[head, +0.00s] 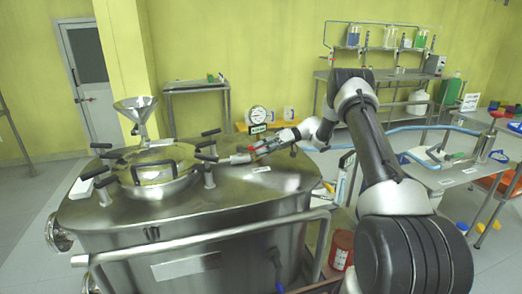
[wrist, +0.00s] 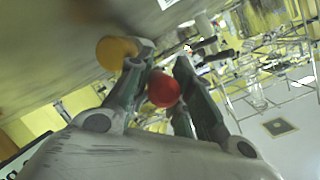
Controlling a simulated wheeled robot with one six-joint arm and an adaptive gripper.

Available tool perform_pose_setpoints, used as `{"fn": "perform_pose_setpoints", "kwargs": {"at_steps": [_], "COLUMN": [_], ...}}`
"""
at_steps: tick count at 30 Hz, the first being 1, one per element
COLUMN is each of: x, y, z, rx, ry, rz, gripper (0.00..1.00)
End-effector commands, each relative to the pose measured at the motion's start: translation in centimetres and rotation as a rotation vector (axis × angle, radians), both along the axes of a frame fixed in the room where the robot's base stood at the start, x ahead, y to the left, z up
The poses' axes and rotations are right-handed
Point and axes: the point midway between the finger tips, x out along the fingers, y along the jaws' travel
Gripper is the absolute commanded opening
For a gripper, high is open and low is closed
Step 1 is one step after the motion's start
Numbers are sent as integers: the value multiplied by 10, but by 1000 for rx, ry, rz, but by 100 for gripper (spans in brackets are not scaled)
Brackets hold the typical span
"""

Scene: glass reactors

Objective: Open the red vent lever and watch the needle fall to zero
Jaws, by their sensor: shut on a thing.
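The red vent lever shows in the wrist view as a round red knob (wrist: 163,90) between the two fingers of my gripper (wrist: 164,65). My gripper is shut on it. In the head view my gripper (head: 262,147) reaches in from the right, low over the steel reactor lid (head: 240,183), and mostly hides the lever. A round white pressure gauge (head: 258,114) stands just behind my gripper; its needle is too small to read. An orange-yellow knob (wrist: 115,52) is beside the left finger in the wrist view.
A domed hatch (head: 155,170) with several black-handled clamps and a steel funnel (head: 136,110) are on the lid's left. A steel rail (head: 200,235) runs along the reactor's front. A side table (head: 440,178) with a blue hose stands at right. A red container (head: 341,248) is below my arm.

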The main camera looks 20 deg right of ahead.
Motion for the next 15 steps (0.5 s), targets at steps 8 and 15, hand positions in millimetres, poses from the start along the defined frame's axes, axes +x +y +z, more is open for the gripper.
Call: {"fn": "perform_pose_setpoints", "kwargs": {"at_steps": [8, 15], "x": [1, 1], "y": [1, 1], "z": [1, 1], "rx": [0, 0], "ry": [-1, -2], "rz": [3, 4], "gripper": [0, 40]}}
